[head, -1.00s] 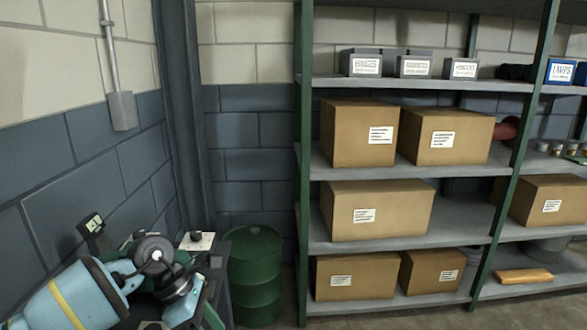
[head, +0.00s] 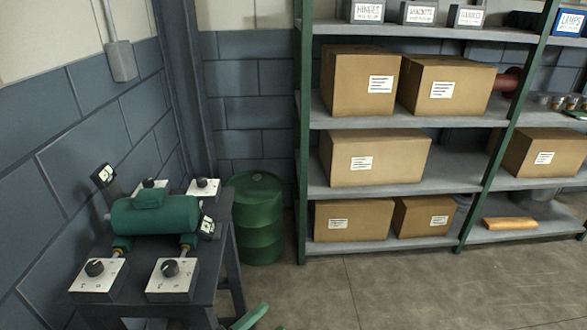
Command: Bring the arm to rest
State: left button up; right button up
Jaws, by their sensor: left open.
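A green casing (head: 155,214) lies on its side, raised on short supports above a dark table (head: 215,275) at the left. Its split line cannot be made out. Only a small green tip at the bottom edge appears to be my left gripper (head: 250,317). It is open, apart from the casing, to the right of the table and low; the rest is cut off by the frame. My right gripper is not in view.
White blocks with black knobs, including one at the front right (head: 172,279), stand around the casing. A gauge (head: 103,176) is behind it. A green drum (head: 257,215) stands beside the table. Shelving with boxes (head: 376,157) fills the right. Floor in front is clear.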

pick_arm(q)
jog(key=s+a+f+n+g+y, duration=0.1)
jog(key=s+a+f+n+y, duration=0.3)
jog(key=s+a+f+n, duration=0.1)
jog(key=s+a+f+n+g+y+p, duration=0.1)
jog(key=s+a+f+n+g+y, duration=0.1)
jog(key=s+a+f+n+y, duration=0.2)
jog(key=s+a+f+n+g+y, duration=0.2)
jog(key=s+a+f+n+y, duration=0.3)
jog(key=s+f+n, duration=0.5)
jog(key=s+n, duration=0.1)
jog(key=s, duration=0.4)
jog(key=shift+s+a+n+p, duration=0.2)
jog(key=shift+a+n+p, duration=0.1)
jog(key=shift+a+p, duration=0.1)
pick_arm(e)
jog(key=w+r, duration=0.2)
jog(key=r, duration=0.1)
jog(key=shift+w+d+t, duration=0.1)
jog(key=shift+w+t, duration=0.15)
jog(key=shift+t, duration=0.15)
